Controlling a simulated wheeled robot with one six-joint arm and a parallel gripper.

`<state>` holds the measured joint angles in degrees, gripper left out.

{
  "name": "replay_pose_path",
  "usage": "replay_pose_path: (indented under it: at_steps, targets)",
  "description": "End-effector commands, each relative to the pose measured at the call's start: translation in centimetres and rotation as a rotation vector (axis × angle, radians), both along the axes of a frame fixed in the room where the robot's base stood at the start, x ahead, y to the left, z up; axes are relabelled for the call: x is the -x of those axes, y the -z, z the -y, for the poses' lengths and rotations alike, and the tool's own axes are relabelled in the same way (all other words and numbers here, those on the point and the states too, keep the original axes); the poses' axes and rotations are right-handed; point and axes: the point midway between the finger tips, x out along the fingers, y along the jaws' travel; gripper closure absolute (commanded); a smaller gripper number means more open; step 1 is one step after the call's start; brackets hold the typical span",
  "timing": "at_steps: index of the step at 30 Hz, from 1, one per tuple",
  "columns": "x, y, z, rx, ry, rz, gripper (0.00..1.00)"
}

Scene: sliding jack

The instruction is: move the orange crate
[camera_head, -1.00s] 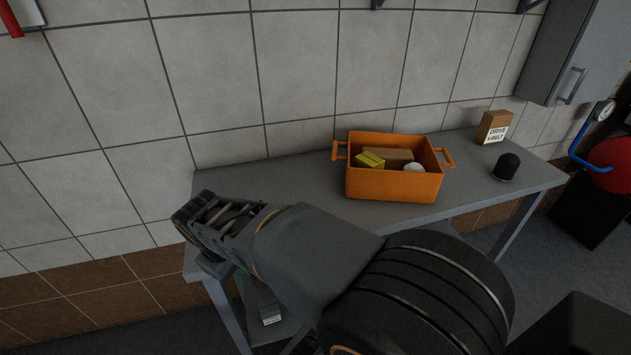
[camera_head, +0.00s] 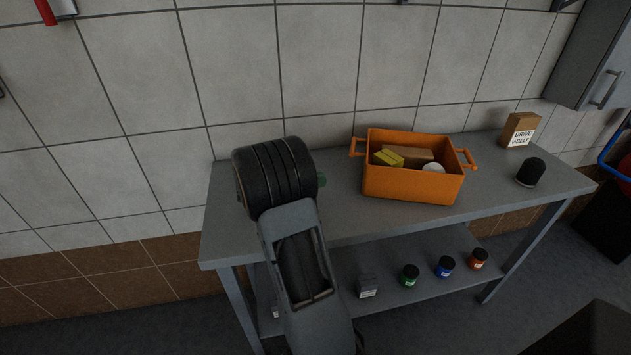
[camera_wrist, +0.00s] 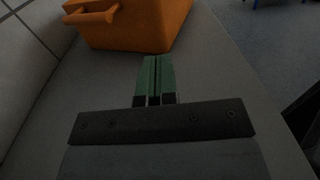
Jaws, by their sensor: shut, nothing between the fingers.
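The orange crate (camera_head: 412,186) stands upright on the grey workbench (camera_head: 345,208), with a handle at each end. It holds a yellow item (camera_head: 388,157), a brown block (camera_head: 411,155) and a white round item (camera_head: 433,168). In the wrist view the crate (camera_wrist: 140,28) is at the top, with one handle (camera_wrist: 92,18) on its left. My gripper (camera_wrist: 157,62) has its green fingers closed together and empty, apart from the crate and pointing towards its near side. In the head view my wrist is left of the crate and hides most of the gripper.
A drive belt box (camera_head: 519,130) and a black cylinder (camera_head: 530,173) stand right of the crate on the bench. Several small jars (camera_head: 445,266) are on the lower shelf. A tiled wall (camera_head: 330,70) is behind; a grey cabinet (camera_head: 590,60) hangs at upper right.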

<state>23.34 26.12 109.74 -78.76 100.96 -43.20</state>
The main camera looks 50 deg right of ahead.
Motion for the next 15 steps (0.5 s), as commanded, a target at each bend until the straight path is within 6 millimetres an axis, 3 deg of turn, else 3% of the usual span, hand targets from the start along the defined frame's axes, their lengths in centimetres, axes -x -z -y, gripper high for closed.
replay_pose_path:
  at_steps: [7, 15]
  targets:
    - [3.2, 0.0, 3.8, 0.0, 0.004, 0.003, 1.0]
    - [5.6, 0.0, 6.7, -0.001, 0.002, 0.003, 1.0]
